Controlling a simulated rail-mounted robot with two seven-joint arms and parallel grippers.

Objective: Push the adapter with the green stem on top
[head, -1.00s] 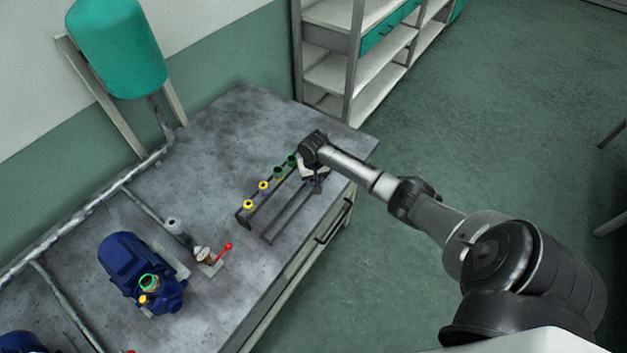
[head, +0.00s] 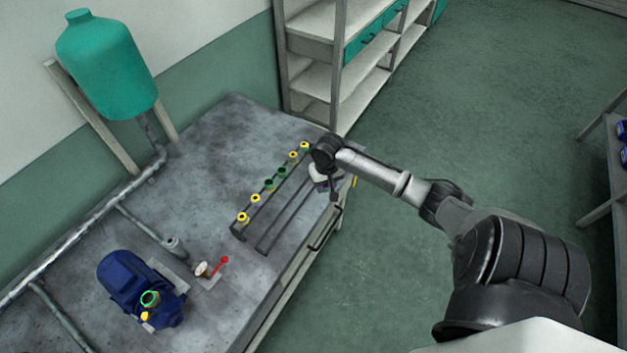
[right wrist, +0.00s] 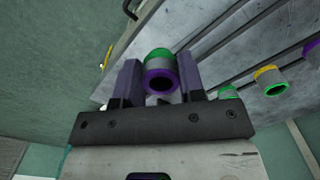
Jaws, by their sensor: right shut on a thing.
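My right gripper (head: 330,188) is over the table's right edge, to the right of the far end of the adapter rack. In the right wrist view the gripper (right wrist: 160,85) is shut on an adapter (right wrist: 159,62) with a green far end, a grey body and a purple ring around a dark opening facing the camera. The held adapter is hidden behind the gripper in the head view. A blue pump (head: 130,278) on the table has a green ring (head: 150,298) on top and a small yellow part beside it. My left gripper is not in view.
Several yellow and green adapters stand along the rack (head: 262,205); a yellow one (right wrist: 271,80) also shows in the right wrist view. A red-handled valve (head: 210,270) and pipes are near the pump. A shelf (head: 330,75) stands behind the table. The table's back middle is clear.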

